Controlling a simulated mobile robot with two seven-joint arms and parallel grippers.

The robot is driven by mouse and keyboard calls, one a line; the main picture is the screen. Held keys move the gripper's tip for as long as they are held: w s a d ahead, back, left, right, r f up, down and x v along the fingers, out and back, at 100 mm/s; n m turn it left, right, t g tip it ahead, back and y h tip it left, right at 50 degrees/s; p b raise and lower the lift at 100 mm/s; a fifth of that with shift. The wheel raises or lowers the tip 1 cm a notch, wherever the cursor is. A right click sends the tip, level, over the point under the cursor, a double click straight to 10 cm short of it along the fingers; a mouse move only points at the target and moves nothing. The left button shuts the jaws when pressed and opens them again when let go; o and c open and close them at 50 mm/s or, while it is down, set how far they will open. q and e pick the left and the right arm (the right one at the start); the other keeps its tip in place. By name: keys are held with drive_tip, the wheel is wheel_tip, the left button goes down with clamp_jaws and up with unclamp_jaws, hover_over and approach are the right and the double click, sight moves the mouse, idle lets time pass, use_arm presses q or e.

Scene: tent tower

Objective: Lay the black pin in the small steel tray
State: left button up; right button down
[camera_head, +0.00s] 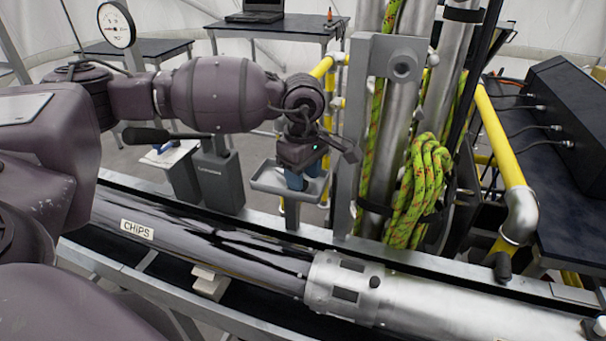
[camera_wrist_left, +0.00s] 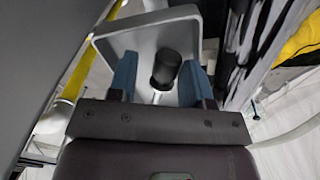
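The small steel tray (camera_head: 265,186) is mounted beside the upright steel post, above the long tube. In the left wrist view the tray (camera_wrist_left: 112,46) lies beyond my fingers. My left gripper (camera_head: 297,180) points down over the tray, its blue fingertips at or inside the rim. In the wrist view my left gripper (camera_wrist_left: 160,82) has its two blue fingers spread. The black pin (camera_wrist_left: 166,68) shows between them against the tray, with a visible gap to the left finger. I cannot tell whether it touches the tray floor. The pin is hidden in the head view. My right gripper is not in view.
A grey box with a black handle (camera_head: 216,178) stands left of the tray. The steel post (camera_head: 349,150) and a coiled green rope (camera_head: 421,180) are close on the right. The long tube labelled CHIPS (camera_head: 200,246) runs below.

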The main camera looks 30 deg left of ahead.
use_arm(q)
drive_tip(key=shift+s+f, duration=0.15)
drive_tip(key=shift+s, duration=0.1)
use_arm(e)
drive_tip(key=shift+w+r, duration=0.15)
use_arm(q)
drive_tip(key=shift+r, duration=0.4)
wheel_tip(320, 180, up, 10)
drive_tip(key=shift+w+r, duration=0.15)
drive_tip(key=shift+w, duration=0.05)
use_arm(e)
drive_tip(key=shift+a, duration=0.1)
